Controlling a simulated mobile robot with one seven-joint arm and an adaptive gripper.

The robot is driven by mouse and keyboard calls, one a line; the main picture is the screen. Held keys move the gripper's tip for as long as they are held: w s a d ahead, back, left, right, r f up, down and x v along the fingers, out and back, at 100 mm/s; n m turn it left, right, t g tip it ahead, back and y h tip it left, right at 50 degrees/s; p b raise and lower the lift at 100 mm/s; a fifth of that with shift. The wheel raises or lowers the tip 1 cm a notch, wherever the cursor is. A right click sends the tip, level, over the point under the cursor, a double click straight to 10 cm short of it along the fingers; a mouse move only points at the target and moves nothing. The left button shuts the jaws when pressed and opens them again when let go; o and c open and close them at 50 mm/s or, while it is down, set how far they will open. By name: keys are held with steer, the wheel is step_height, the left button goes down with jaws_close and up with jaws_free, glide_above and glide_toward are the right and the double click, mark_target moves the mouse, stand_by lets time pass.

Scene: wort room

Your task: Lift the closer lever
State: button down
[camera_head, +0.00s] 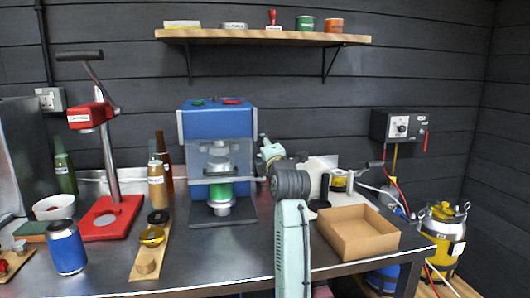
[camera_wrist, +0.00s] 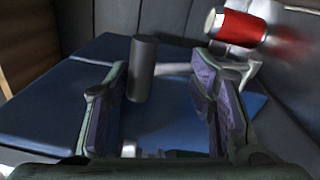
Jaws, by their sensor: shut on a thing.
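The blue closer machine (camera_head: 217,122) stands on the bench, with a green can (camera_head: 220,190) upright inside behind a clear guard. Its blue body (camera_wrist: 75,85) fills much of the wrist view. The lever's dark cylindrical handle (camera_wrist: 143,68) and its pale bar (camera_wrist: 174,69) lie between the fingers in the wrist view. My gripper (camera_head: 265,147) is at the machine's right side in the head view. In the wrist view my gripper (camera_wrist: 165,105) is shut on the lever handle; the exact contact is hard to see. In the head view my arm hides part of that side.
A red press (camera_head: 110,218) with its own lever stands left. Bottles (camera_head: 157,185), a blue can (camera_head: 66,247) and a wooden board (camera_head: 148,262) are nearby. An open cardboard box (camera_head: 358,236) sits right of my arm. A red cylinder (camera_wrist: 240,28) shows blurred in the wrist view.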

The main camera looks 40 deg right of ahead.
steer(key=c, duration=2.1)
jaws_free()
steer(key=shift+w+d+r, duration=0.1)
steer(key=shift+w+r, duration=0.2)
steer(key=shift+r, duration=0.45)
steer(key=o, duration=0.3)
steer(key=shift+w+d+f, duration=0.1)
steer(key=shift+w+d, duration=0.1)
steer(key=shift+w+d+f, duration=0.35)
steer(key=shift+d+f, duration=0.15)
steer(key=shift+c, duration=1.1)
steer(key=shift+s+r, duration=0.1)
steer(key=shift+r, duration=0.05)
steer(key=c, duration=0.3)
steer(key=o, duration=0.9)
steer(key=shift+s, duration=0.1)
steer(key=shift+c, duration=0.9)
steer(key=shift+s+a+f, duration=0.1)
steer(key=shift+f, duration=0.1)
